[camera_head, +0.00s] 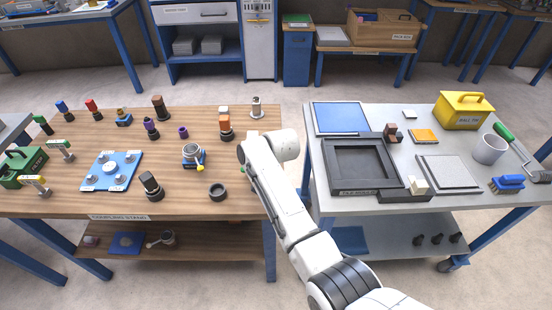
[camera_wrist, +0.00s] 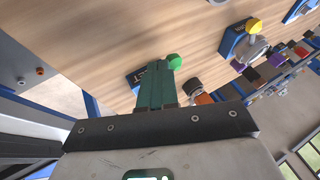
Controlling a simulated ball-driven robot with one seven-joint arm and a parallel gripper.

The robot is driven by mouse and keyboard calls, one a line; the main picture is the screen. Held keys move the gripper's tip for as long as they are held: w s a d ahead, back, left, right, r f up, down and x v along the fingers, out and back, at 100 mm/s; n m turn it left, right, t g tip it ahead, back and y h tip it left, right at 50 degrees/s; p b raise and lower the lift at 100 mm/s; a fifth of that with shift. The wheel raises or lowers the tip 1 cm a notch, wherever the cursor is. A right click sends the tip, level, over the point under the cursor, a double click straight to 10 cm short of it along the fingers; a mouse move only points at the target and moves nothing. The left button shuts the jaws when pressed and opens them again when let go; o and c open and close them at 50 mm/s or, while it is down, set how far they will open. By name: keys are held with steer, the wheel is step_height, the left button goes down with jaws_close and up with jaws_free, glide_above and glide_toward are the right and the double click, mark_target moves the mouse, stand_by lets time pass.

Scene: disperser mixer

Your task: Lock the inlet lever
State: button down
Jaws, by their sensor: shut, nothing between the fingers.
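In the wrist view, a lever with a round green knob (camera_wrist: 175,61) stands on a dark blue base (camera_wrist: 135,76) with partly readable white lettering. I take it for the inlet lever, but cannot read the label fully. My gripper (camera_wrist: 158,72) is shut and empty, its fingers pointing at the wooden table top. Its tips are right beside the green knob; I cannot tell whether they touch it. The fingers hide most of the lever arm and part of the base.
A blue-based valve with a yellow knob (camera_wrist: 254,26) also shows on the wooden table (camera_head: 115,207) in the head view (camera_head: 193,155). A black ring (camera_head: 217,191) and several coloured knobs stand nearby. A grey table (camera_head: 440,213) with a black tray (camera_head: 362,188) stands right, across a gap.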

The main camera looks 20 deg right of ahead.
steer(key=shift+w+d, duration=0.1)
steer(key=shift+d, duration=0.1)
steer(key=shift+w+d+b, duration=0.35)
steer(key=shift+d+b, duration=0.05)
steer(key=shift+d, duration=0.15)
